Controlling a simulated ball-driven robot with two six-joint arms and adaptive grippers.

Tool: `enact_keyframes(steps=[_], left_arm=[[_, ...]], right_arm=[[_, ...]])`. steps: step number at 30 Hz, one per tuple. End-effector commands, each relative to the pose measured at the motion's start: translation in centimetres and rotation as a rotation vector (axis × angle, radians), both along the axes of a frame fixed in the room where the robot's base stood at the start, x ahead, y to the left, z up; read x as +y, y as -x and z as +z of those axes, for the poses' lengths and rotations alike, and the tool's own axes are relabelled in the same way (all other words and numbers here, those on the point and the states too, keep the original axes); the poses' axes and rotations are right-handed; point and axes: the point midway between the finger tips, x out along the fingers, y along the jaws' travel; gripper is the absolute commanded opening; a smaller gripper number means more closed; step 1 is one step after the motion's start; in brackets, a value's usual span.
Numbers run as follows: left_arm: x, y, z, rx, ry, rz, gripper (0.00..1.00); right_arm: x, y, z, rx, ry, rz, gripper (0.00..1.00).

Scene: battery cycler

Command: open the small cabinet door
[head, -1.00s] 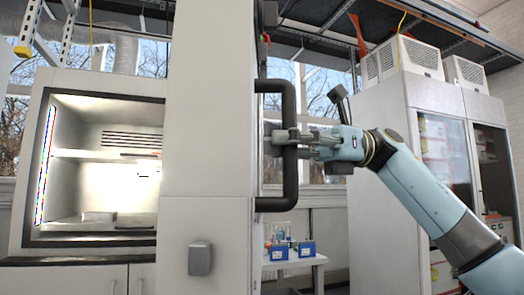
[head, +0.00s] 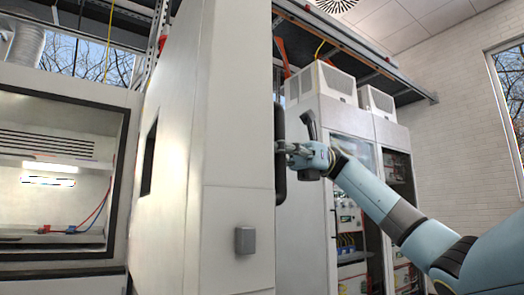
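A tall white cabinet (head: 238,130) stands in the middle of the head view. A black bar handle (head: 280,190) stands upright along its right edge. The door face behind the handle is turned away, so I cannot tell whether the door is ajar. My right gripper (head: 284,150) comes in from the right, with its grey fingers closed around the handle at mid-height. The fingertips are partly hidden by the bar. My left gripper is not in view.
A grey box (head: 245,240) sticks out from the cabinet's near face. A lit, glass-fronted chamber (head: 60,150) is at the left. Tall white cabinets (head: 345,120) with glass doors stand behind my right arm. A brick wall (head: 450,150) is at the far right.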

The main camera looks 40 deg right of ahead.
Motion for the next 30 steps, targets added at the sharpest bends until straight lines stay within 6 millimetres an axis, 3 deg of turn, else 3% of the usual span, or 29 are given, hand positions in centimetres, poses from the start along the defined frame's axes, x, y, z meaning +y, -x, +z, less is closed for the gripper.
enact_keyframes(steps=[13, 23, 30], left_arm=[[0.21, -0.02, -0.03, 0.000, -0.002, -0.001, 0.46], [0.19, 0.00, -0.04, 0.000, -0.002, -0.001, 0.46], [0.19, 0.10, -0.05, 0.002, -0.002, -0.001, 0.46]], right_arm=[[-0.25, -0.05, 0.02, 0.000, 0.000, 0.000, 0.00], [-0.23, -0.05, 0.01, 0.000, 0.000, 0.000, 0.42], [-0.23, -0.05, 0.01, 0.000, 0.000, 0.000, 0.44]])
